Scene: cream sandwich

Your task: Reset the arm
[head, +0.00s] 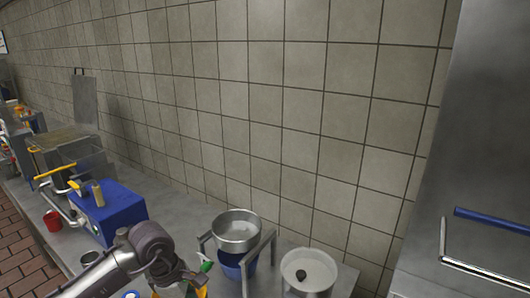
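My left arm comes in from the bottom left, and its wrist and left gripper (183,276) are low in the picture, in front of the metal stand. The fingers are small and partly cut off, so I cannot tell whether they are open or shut. A small green and orange thing shows beside the gripper, and I cannot tell whether the gripper touches it. My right gripper is not in view.
A metal pot (236,243) sits on a metal stand (262,254) above a blue bowl (231,268). A white-filled pot (308,272) stands to the right. A blue box (118,213) and red cup (53,221) stand left on the counter. A steel cabinet (485,150) is at right.

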